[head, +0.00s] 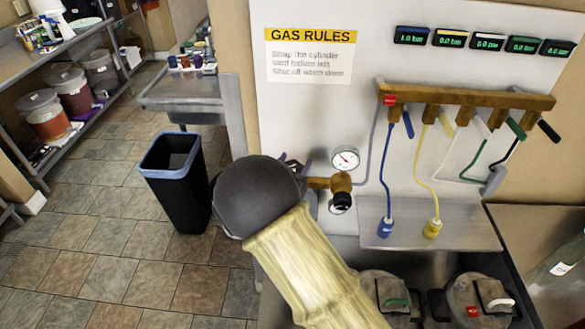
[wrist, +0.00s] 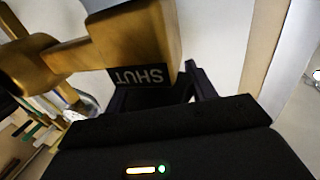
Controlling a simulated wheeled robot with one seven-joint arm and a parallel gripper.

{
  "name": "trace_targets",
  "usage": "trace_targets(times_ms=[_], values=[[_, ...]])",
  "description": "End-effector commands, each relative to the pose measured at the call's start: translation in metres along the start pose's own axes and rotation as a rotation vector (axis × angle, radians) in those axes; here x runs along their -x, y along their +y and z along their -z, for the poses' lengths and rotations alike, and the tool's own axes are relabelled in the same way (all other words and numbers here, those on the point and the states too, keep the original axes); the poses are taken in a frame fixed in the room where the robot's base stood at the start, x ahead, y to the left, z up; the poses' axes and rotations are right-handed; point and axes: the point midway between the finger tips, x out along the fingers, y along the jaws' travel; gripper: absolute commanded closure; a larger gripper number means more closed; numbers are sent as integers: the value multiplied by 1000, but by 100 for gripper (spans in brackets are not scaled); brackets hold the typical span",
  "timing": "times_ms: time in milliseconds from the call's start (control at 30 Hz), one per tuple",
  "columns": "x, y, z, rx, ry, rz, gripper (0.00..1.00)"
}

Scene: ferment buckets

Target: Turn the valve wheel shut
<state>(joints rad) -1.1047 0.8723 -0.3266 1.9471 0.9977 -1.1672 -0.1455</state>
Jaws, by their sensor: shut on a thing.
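The brass valve body (head: 325,183) sticks out from the wall panel below a round gauge (head: 346,159). In the wrist view the brass block (wrist: 150,35) carries a black label reading SHUT (wrist: 140,76), upside down. My gripper (wrist: 158,92) is at the label's edge, its dark fingers close against the brass block. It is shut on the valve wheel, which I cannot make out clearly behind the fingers. In the head view my dark wrist covers most of the gripper and the wheel, just left of the brass body.
A brass manifold (head: 465,96) with coloured levers and hoses hangs at the right. Lidded buckets (head: 478,300) stand at the lower right. A black bin (head: 176,180) and a steel sink table (head: 185,92) are at the left. The tiled floor (head: 110,240) is open there.

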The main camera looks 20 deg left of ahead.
Motion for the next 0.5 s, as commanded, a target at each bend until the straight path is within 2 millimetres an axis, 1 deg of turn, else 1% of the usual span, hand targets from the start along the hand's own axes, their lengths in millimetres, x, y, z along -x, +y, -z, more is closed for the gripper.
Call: trace_targets(times_ms=[500], values=[[1, 6, 1, -4, 3, -400, 67]])
